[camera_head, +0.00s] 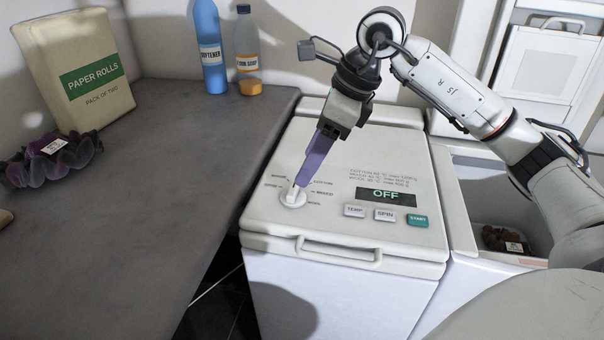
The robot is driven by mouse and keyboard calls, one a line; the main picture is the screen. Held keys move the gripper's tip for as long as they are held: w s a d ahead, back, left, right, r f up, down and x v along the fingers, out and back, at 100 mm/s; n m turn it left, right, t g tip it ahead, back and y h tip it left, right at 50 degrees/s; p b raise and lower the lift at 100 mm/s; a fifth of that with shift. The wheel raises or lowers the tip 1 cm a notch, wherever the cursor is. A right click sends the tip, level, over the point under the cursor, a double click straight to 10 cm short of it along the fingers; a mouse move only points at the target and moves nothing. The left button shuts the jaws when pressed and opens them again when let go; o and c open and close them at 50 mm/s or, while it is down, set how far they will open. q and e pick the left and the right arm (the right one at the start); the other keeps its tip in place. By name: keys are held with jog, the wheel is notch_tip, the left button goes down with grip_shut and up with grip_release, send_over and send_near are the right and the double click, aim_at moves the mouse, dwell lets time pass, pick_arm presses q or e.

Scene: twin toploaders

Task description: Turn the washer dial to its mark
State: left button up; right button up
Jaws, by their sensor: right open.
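The washer (345,285) is a white toploader with its lid shut and a handle at the front. Its dial (291,199) is a round white knob at the left of the panel, ringed by printed labels too small to read surely. The display (386,196) reads OFF. My right gripper (299,183) reaches down from above with its purple fingers at the dial's raised grip. It is open; I cannot tell whether the fingers touch the grip, which they partly hide. My left gripper is not in view.
TEMP, SPIN and START (418,221) buttons lie right of the dial. A second toploader (462,215) stands open at right with a dark tagged item (497,238) inside. The grey counter (150,190) at left holds a paper rolls pack (75,65) and bottles (209,45).

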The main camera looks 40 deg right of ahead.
jog(key=shift+v, duration=1.8)
